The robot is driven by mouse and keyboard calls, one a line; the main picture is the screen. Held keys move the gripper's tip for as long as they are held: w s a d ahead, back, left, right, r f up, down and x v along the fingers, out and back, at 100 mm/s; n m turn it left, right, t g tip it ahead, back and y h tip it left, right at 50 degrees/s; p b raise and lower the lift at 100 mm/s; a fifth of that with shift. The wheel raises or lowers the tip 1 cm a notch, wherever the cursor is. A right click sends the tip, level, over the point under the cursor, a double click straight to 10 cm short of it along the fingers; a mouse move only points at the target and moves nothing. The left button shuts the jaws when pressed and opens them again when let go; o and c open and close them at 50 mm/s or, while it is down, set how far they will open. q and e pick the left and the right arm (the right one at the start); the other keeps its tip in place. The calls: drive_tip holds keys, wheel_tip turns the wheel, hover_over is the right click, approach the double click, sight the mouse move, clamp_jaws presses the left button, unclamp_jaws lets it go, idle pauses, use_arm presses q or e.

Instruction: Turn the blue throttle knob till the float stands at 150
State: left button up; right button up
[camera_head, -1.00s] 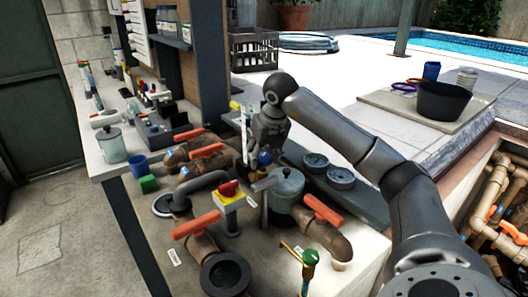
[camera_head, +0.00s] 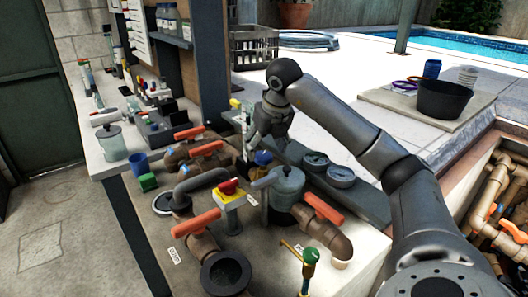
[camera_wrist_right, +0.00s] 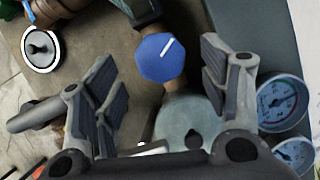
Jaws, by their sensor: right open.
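The blue throttle knob (camera_wrist_right: 160,57) has several flat sides and a white pointer line aimed up and right in the right wrist view. In the head view the knob (camera_head: 263,157) shows just below my right gripper (camera_head: 262,144). In the right wrist view my right gripper (camera_wrist_right: 158,95) is open, with one finger on each side of the knob and a gap on both sides; I cannot tell any contact. The float tube (camera_head: 244,125) seems to be the slim clear upright just left of the gripper; its float reading is too small to make out. My left gripper is out of view.
Two round gauges (camera_head: 328,168) lie to the right of the gripper. A grey lidded pot (camera_head: 287,187), orange-handled valves (camera_head: 196,222) and a red button on a yellow box (camera_head: 229,190) crowd the front. A black bowl (camera_head: 441,99) stands on a far board.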

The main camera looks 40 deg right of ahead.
drive_tip(key=v, duration=0.9)
